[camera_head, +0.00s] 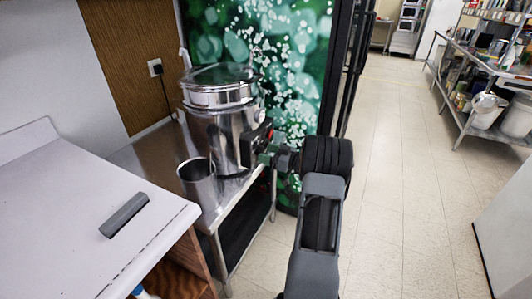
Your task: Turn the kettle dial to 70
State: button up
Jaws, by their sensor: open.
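The kettle (218,130) is a large shiny metal pot with a lid, standing upright on a metal side table (150,160). A dark control box with some red shows on its right side, facing my arm. The dial itself is hidden or too small to make out, and I cannot read its setting. My gripper (268,148) is open, right at this control box. I cannot tell whether its fingers touch the dial or are around it.
A metal cup (197,182) stands in front of the kettle. A grey bar (124,215) lies on the white counter (60,230) at left. A dark-framed green patterned panel (290,60) stands close behind. The tiled floor (400,170) at right is clear.

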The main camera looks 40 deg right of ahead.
jog(key=shift+w+a, duration=0.3)
jog(key=shift+w, duration=0.2)
jog(key=c, duration=0.9)
